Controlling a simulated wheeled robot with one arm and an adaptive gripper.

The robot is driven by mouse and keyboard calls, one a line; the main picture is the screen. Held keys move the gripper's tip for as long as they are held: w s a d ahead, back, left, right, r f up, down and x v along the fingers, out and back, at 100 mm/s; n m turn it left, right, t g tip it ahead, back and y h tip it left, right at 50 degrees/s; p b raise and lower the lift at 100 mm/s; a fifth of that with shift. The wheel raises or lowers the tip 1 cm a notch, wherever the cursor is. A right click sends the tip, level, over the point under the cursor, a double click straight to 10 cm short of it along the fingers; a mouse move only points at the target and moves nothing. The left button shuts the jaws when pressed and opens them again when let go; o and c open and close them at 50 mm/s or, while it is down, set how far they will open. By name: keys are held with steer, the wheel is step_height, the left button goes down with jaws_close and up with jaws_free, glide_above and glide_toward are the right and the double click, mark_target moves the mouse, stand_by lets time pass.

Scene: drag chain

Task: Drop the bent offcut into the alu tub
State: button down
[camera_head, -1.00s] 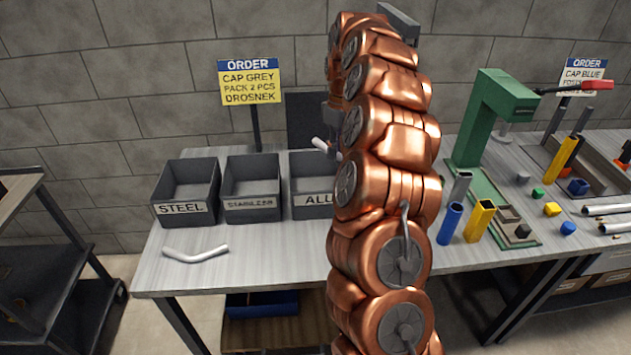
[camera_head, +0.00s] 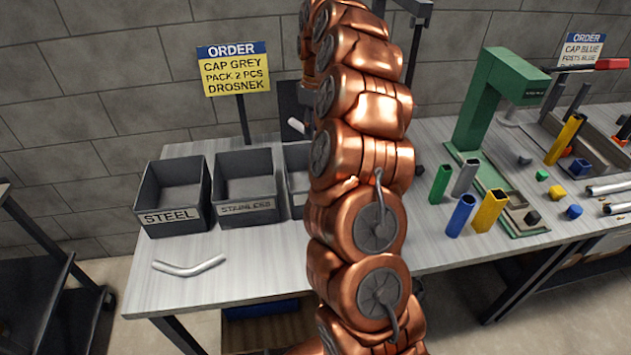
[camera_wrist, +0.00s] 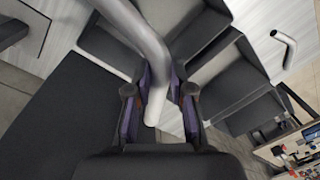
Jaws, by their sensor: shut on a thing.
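My gripper (camera_wrist: 158,95) is shut on a bent grey offcut (camera_wrist: 143,35). The offcut's end shows between the fingers in the wrist view, and its bend rises past them. In the head view a short pale piece of this offcut (camera_head: 296,125) shows above the back of the alu tub (camera_head: 298,207), apart from it. My arm hides the gripper there and covers the tub's right part and its label. A second bent offcut (camera_head: 189,265) lies on the table in front of the steel tub; it also shows in the wrist view (camera_wrist: 284,48).
The steel tub (camera_head: 170,220) and stainless tub (camera_head: 245,211) stand left of the alu tub. An order sign (camera_head: 234,72) rises behind them. A green press (camera_head: 492,100) and several coloured posts stand right of my arm. The table's front left is mostly clear.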

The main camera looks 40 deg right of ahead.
steer(key=shift+f+b, duration=0.3)
steer(key=shift+f, duration=1.55)
steer(key=c, duration=0.9)
jaws_free()
steer(key=shift+c, duration=0.2)
step_height(320, 180, up, 12)
steer(key=d, duration=0.1)
steer(key=shift+w, duration=0.25)
steer(key=shift+d, duration=0.1)
